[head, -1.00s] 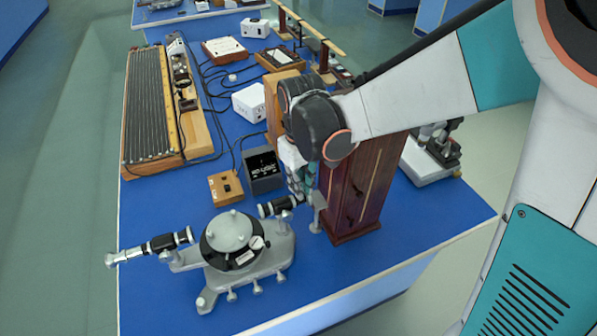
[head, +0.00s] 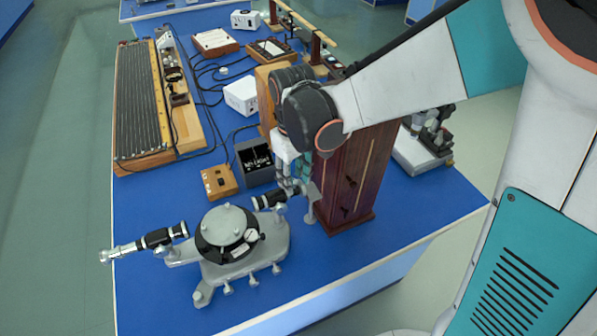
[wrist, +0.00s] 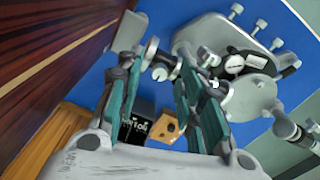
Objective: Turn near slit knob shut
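The grey spectrometer (head: 250,266) stands at the front of the blue bench, with a round black-and-silver table on top. Its slit-end tube (head: 268,201) points right, toward my gripper (head: 297,187). In the wrist view my gripper (wrist: 163,62) is open, its two teal-padded fingers apart. A small pale round knob (wrist: 160,73) at the tube's slit end shows between the fingers, near the tips. I cannot tell whether either finger touches it. In the head view my wrist and fingers partly hide the slit end.
A tall dark-red wooden case (head: 352,185) stands close beside my gripper; it also fills the left of the wrist view (wrist: 55,50). A black box (head: 255,162) and small wooden box (head: 219,181) sit behind the spectrometer. The bench's front left corner is clear.

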